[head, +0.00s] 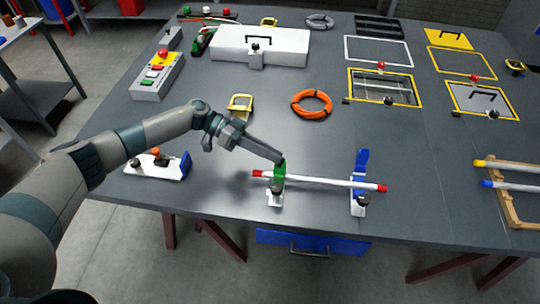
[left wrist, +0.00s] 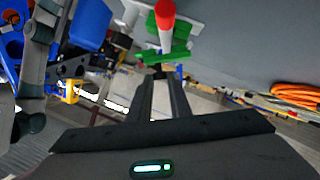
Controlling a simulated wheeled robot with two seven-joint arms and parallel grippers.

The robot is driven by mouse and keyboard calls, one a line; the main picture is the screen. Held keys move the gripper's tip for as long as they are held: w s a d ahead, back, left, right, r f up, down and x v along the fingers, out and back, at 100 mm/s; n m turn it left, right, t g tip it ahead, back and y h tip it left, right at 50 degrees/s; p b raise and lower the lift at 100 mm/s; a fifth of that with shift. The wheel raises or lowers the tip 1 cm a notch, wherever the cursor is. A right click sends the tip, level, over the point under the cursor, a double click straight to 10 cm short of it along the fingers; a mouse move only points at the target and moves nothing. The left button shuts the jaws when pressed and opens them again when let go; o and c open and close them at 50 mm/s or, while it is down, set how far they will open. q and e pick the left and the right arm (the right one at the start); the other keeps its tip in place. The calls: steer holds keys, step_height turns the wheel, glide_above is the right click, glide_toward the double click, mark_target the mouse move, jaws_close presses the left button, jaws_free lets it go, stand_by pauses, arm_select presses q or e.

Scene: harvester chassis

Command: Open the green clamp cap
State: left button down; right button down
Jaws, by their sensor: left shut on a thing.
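The green clamp cap (head: 279,181) is on a white-footed clamp near the table's front edge, at the left part of a white rod (head: 325,182) with red ends. I cannot tell how far the cap is raised. My left gripper (head: 281,161) reaches in from the left, its tips shut on the upper end of the cap. In the left wrist view the green cap (left wrist: 166,55) is just past the fingertips (left wrist: 159,77), with the rod's red end (left wrist: 165,14) beyond. My right gripper is not in view.
A blue clamp (head: 360,165) stands at the rod's right part, its cap upright. An orange cable coil (head: 312,104) lies behind. A white base with an orange knob (head: 157,164) is at the left. A wooden rack (head: 504,203) with rods is at the right.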

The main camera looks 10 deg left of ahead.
arm_select(q)
steer(key=shift+w+r+n+g, duration=0.1)
steer(key=shift+w+n+g, duration=0.2)
steer(key=shift+w+n, duration=0.2)
steer(key=c, duration=1.9)
jaws_free()
